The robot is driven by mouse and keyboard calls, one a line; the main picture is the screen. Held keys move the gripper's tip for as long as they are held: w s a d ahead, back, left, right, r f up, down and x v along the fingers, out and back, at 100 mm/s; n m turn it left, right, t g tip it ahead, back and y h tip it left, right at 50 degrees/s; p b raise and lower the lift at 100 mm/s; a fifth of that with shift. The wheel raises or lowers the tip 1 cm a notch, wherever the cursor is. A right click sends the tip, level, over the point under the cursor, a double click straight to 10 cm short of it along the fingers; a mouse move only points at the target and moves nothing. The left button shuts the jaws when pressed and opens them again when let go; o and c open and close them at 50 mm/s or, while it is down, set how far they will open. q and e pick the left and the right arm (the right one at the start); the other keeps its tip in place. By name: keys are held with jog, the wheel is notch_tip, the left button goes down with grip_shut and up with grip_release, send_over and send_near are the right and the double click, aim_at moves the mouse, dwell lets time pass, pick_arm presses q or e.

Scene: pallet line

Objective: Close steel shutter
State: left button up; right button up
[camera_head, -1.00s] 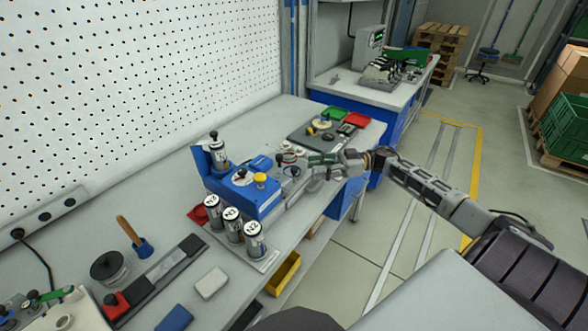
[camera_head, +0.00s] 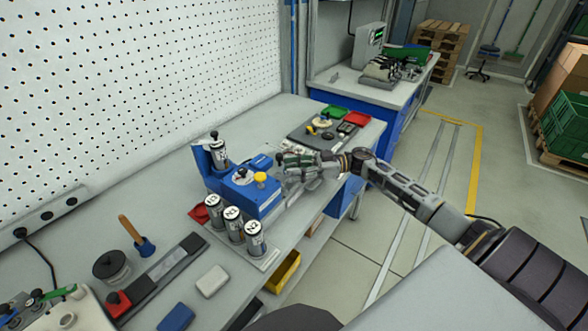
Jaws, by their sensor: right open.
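My right gripper (camera_head: 288,165) reaches in from the right, over the workbench. It is open, and its fingers point left at the right end of a blue box-shaped device (camera_head: 243,191). The device has a yellow knob (camera_head: 260,178) and a round dial on top. I cannot clearly pick out the steel shutter; grey metal parts beside the device are partly hidden by the gripper. I cannot tell whether the fingers touch anything. My left gripper is not in view.
Several labelled cylinders (camera_head: 234,223) stand in front of the device. A dark tray (camera_head: 317,137) with small parts, a red bin (camera_head: 357,119) and a green bin (camera_head: 335,111) lie behind the gripper. A perforated wall (camera_head: 130,90) bounds the bench at the back left.

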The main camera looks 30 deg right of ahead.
grip_shut()
jog(key=shift+w, duration=0.1)
jog(key=shift+w+a, duration=0.3)
jog(key=shift+w, duration=0.35)
jog(key=shift+w+a, duration=0.25)
jog(key=shift+w, duration=0.4)
grip_release()
jog(key=v, duration=1.2)
